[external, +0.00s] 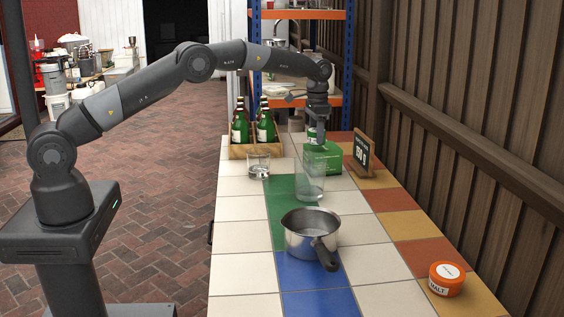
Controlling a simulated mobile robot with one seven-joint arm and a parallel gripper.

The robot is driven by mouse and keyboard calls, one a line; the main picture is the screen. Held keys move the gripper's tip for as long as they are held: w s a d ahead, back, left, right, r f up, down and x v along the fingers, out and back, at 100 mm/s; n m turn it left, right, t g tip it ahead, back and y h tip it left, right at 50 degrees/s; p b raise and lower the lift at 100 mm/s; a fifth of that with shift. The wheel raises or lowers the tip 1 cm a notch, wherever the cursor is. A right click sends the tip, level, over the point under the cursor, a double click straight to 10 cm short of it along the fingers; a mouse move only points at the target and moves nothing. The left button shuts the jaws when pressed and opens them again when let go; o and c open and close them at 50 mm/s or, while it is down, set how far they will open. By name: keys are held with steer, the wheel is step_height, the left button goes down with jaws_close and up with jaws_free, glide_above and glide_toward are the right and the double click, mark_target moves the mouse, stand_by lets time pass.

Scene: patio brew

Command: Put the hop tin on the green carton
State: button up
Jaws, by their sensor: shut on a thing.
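The green carton (328,161) lies on the tiled table near its far end, in front of the wall side's small chalkboard. My gripper (316,128) points down over the carton's top left part, shut on a small tin with green on it, the hop tin (316,138). The tin is upright at the carton's top; I cannot tell whether it touches the carton or hangs just above it. The fingers and the small size hide much of the tin.
A clear glass (311,183) stands just in front of the carton, a short tumbler (259,168) to its left. A wooden crate (240,151) with green bottles is behind left. A chalkboard sign (363,153) stands right. Nearer are a saucepan (308,236) and an orange malt tin (446,281).

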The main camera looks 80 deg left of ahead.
steer(key=shift+f, duration=1.1)
steer(key=shift+f, duration=0.15)
steer(key=o, duration=1)
